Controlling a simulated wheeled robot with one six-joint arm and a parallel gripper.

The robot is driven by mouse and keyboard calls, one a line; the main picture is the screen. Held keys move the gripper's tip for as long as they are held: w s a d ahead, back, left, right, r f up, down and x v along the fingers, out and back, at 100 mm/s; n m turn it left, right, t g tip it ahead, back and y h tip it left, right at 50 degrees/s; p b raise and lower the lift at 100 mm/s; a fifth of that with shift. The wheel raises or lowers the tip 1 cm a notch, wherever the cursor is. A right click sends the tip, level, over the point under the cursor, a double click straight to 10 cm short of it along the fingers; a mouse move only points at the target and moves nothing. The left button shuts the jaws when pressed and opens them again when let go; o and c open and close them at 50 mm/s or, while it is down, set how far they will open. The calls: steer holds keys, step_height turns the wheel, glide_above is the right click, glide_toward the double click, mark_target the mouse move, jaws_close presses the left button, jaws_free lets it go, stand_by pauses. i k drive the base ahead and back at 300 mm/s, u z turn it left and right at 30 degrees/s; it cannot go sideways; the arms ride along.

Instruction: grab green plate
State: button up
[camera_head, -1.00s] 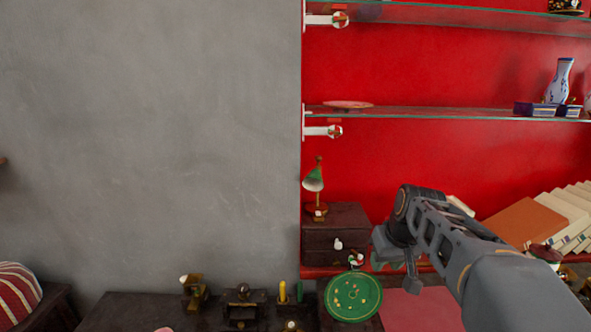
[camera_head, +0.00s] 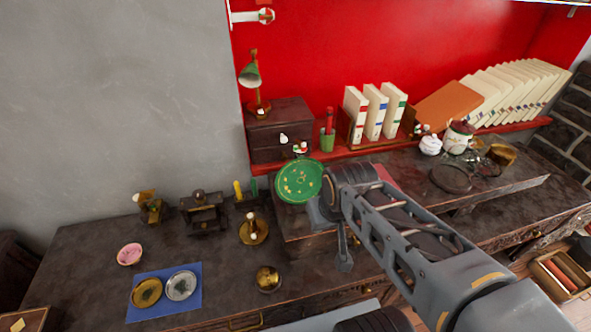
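The green plate (camera_head: 299,182), round with small yellowish marks, is seen nearly face-on at the middle of the head view, in front of the small dark drawer box. I cannot tell what supports it. My arm comes in from the lower right, and my gripper (camera_head: 322,210) is just right of and below the plate's right edge. The fingers are dark and partly hidden by the arm, so their opening and any contact with the plate are unclear.
The drawer box (camera_head: 279,129) with a green lamp (camera_head: 251,76) stands behind the plate. Small ornaments, a brass bowl (camera_head: 269,278) and a blue mat (camera_head: 165,292) with two dishes are on the left. Books (camera_head: 374,111) and teapots are on the right.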

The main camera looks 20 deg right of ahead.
mark_target(298, 180)
steer(key=u, duration=0.55)
steer(key=k, duration=1.3)
steer(key=u, duration=0.95)
steer(key=i, duration=1.5)
steer(key=z, duration=0.75)
